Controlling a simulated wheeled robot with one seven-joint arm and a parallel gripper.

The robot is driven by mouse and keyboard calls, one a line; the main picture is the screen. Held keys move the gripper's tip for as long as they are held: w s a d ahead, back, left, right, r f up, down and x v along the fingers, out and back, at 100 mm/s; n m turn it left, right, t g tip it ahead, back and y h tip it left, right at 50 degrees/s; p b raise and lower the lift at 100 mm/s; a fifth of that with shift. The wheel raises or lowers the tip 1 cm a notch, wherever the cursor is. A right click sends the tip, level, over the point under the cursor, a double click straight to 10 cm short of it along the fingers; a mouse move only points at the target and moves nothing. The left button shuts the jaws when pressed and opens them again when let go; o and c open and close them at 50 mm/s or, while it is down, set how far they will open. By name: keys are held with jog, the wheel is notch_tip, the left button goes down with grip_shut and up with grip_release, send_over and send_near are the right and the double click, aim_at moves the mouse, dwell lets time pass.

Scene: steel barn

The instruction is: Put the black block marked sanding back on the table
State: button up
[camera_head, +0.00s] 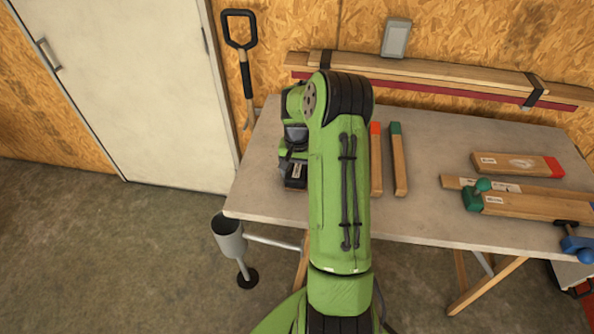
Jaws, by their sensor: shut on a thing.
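The black block (293,183) shows below my gripper, over the left part of the table (258,165). A small pale label is on its top, but the writing is too small to read. My gripper (294,162) is shut on the block and points down, left of my green arm. The arm hides part of the gripper and the table behind it. I cannot tell whether the block touches the tabletop or hangs just above it.
Wooden bars with red (376,160) and green (398,160) ends lie right of my arm. More boards (518,164), a green clamp (473,197) and a blue clamp (577,246) lie at right. A grey cup-shaped stand (230,240) is at the front left.

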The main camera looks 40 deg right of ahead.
jog(key=o, duration=1.1)
